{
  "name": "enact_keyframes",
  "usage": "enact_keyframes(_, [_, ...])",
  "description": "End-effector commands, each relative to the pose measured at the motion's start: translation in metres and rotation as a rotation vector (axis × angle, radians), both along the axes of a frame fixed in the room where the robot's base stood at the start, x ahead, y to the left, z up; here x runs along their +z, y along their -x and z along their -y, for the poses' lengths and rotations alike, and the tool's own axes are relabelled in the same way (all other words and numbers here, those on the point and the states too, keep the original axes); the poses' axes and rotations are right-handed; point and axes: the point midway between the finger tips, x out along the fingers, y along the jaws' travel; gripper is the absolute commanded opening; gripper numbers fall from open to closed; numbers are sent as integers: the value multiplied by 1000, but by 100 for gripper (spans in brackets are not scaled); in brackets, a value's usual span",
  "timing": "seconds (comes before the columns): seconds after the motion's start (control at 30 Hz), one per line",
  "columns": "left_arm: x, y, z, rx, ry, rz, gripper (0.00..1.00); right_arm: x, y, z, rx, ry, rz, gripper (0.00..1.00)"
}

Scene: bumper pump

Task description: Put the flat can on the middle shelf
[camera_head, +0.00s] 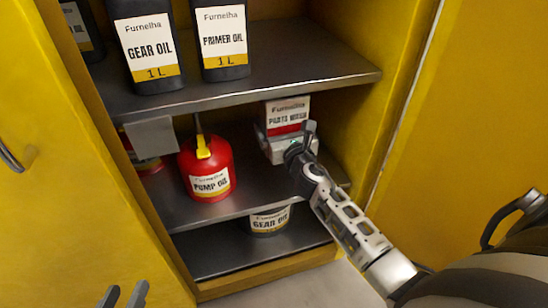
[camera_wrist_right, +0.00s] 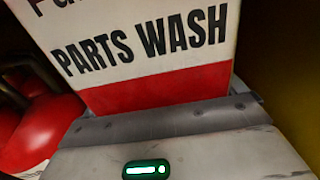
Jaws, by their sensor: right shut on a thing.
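The flat can (camera_head: 289,113) is a white and red box-shaped can marked "PARTS WASH". It is inside the yellow cabinet, over the right part of the middle shelf (camera_head: 255,193). My right gripper (camera_head: 287,132) reaches in from the right and is shut on it. In the right wrist view the can (camera_wrist_right: 150,45) stands close in front of the gripper's palm, between the fingers. Its lower part is hidden by the gripper, so I cannot tell whether it touches the shelf. My left gripper (camera_head: 123,295) is at the bottom left, outside the cabinet, empty with its fingers apart.
A red pump oil can (camera_head: 207,170) stands left of the flat can on the middle shelf; its red body also shows in the right wrist view (camera_wrist_right: 45,128). Black oil bottles (camera_head: 146,45) stand on the upper shelf (camera_head: 290,72). A gear oil container (camera_head: 268,221) is on the bottom shelf.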

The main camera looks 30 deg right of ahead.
Motion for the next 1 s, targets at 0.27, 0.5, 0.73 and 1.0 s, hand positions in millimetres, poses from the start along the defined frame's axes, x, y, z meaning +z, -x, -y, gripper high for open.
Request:
enact_keyframes(0.27, [5,-3,10,-9,184,41,36,-46,-1,0,0,-2,7,41])
enact_keyframes(0.5, [10,-3,13,-16,252,52,36,-60,-1,0,0,-1,6,41])
enact_keyframes(0.73, [28,-13,13,-30,294,187,36,-87,-1,0,1,-1,8,41])
enact_keyframes(1.0, [33,-13,13,-30,295,200,36,-84,-1,0,1,1,7,41])
